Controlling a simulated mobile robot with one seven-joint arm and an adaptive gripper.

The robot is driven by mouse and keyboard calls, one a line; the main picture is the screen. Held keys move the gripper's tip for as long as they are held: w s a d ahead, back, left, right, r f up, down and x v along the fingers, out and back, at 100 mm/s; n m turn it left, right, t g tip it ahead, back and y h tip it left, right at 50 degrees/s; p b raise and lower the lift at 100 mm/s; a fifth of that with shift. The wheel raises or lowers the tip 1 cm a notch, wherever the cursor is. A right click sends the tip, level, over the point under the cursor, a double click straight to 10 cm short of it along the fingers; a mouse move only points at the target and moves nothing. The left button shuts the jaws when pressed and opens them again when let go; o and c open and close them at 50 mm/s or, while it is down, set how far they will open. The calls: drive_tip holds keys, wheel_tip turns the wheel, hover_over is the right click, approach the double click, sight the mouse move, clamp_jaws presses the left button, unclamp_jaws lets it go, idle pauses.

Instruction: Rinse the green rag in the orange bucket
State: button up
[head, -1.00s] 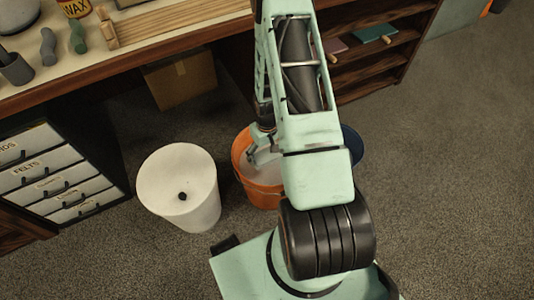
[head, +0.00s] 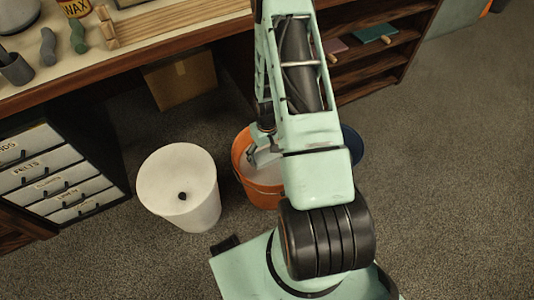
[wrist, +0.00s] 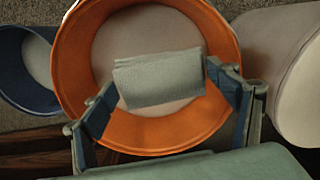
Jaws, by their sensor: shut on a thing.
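The orange bucket (head: 240,163) stands on the floor below my arm and holds pale, cloudy liquid. In the wrist view the bucket (wrist: 78,72) is seen from above. My gripper (wrist: 165,90) is shut on the green rag (wrist: 158,78), a folded grey-green cloth pinched between both fingers. The rag shows over the pale inside of the bucket. I cannot tell whether it touches the liquid. In the head view my gripper (head: 262,154) is inside the bucket's rim outline, and the rag is hidden there.
A white bin (head: 180,195) stands close on the left of the bucket. A blue bucket (head: 353,145) is close on the right, partly behind my arm. A workbench (head: 150,50) with drawers is behind; a cardboard box (head: 180,80) is under it. Floor is free at right.

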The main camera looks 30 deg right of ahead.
drive_tip(key=shift+r, duration=0.1)
drive_tip(key=shift+r+p, duration=1.75)
drive_tip(key=shift+r, duration=0.7)
drive_tip(key=shift+f, duration=0.2)
